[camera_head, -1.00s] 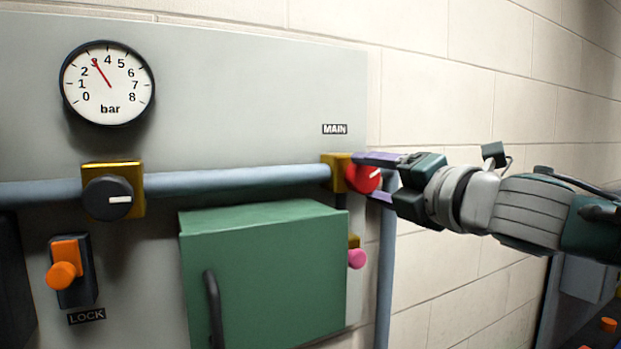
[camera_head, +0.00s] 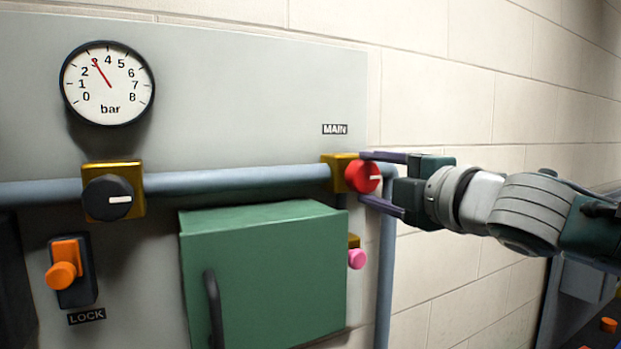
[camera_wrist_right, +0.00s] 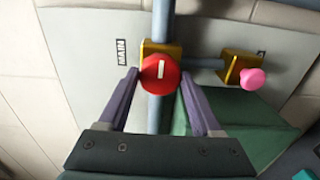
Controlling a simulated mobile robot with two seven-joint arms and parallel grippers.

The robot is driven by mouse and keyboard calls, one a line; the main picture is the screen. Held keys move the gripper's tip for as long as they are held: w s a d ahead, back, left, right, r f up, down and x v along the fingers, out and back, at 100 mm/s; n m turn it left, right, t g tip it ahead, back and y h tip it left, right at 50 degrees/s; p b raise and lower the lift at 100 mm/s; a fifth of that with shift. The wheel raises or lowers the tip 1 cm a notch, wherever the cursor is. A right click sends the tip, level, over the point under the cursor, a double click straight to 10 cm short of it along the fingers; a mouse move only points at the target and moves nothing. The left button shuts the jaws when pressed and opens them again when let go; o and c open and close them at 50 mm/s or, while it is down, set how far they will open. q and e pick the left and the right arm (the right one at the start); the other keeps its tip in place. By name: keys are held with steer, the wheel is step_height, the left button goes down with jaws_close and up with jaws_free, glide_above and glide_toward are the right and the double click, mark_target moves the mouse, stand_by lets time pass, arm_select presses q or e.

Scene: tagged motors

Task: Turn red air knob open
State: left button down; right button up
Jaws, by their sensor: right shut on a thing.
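The red air knob (camera_head: 363,177) sits on a yellow valve body (camera_head: 339,171) under the MAIN label, at the right end of the grey-blue pipe. Its white mark lies about level, along the pipe. My right gripper (camera_head: 366,178) is shut on the red knob, one finger above it and one below. In the right wrist view the knob (camera_wrist_right: 159,73) sits between the two fingertips (camera_wrist_right: 160,75), with its white mark in line with the pipe. The pressure gauge (camera_head: 107,83) has its needle near 3 bar. My left gripper is not in view.
A black knob (camera_head: 107,198) sits further left on the pipe. An orange lever (camera_head: 64,268) is above the LOCK label. A green box (camera_head: 270,275) juts out below the pipe, with a pink knob (camera_head: 356,258) at its right.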

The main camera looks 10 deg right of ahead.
steer(key=o, duration=1.4)
steer(key=shift+s+d+f+b, duration=0.15)
steer(key=shift+s+b, duration=0.35)
steer(key=shift+s, duration=0.1)
steer(key=b+v, duration=0.5)
steer(key=v, duration=0.3)
steer(key=shift+s, duration=0.35)
